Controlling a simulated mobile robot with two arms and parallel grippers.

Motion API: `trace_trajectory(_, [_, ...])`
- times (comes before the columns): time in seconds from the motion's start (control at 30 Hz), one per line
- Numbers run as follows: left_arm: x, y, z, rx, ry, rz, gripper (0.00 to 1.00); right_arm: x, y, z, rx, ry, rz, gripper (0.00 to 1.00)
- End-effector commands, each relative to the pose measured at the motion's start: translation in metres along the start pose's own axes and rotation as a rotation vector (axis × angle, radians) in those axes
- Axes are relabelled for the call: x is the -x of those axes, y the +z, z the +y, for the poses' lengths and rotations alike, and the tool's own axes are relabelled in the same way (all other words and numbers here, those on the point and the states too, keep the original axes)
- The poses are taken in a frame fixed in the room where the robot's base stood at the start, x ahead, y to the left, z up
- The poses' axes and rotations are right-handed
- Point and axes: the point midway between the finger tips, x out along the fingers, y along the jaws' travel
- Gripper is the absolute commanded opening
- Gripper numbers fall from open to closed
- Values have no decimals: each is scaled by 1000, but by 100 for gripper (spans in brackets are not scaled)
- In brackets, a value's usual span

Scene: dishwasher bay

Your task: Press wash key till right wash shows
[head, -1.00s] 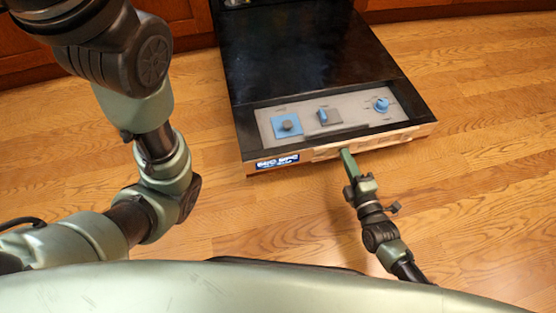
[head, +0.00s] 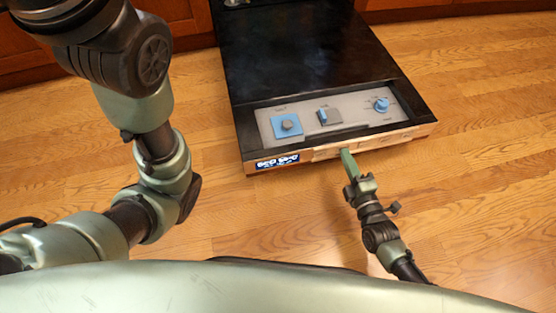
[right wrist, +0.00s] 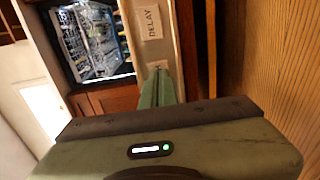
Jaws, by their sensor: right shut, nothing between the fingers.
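The black dishwasher (head: 310,60) stands on the floor with a grey control panel on its upper face. A cream key strip (head: 398,136) runs along the front edge, right of a small blue display (head: 277,162) whose white text is too small to read surely. My right gripper (head: 347,153) is shut and empty, its tips at the strip, seemingly touching or just short of it. In the right wrist view its fingers (right wrist: 160,86) point at a key label they partly hide, near one reading DELAY (right wrist: 152,22). My left arm shows, but its gripper does not.
The panel carries a blue square with a round knob (head: 287,125), a blue switch (head: 323,117) and a blue dial (head: 382,105). A dish rack (right wrist: 90,42) shows in the right wrist view. Wooden floor (head: 480,170) is clear at the right.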

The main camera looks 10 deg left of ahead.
Motion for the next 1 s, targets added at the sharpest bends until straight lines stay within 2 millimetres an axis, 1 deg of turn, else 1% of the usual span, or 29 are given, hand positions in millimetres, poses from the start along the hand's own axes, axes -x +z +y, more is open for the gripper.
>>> trace_trajectory(0.3, [1,0,0,0,0,0,55,-5,0,0,1,1,0,0])
trace_trajectory(0.47, [0,0,0,0,0,0,55,-4,0,0,1,0,0,0])
trace_trajectory(0.57, [-3,1,-1,0,0,0,55,1,0,1,0,-1,0,0])
trace_trajectory(1.0, [-19,7,-4,0,0,0,55,37,0,1,-1,-1,-1,0])
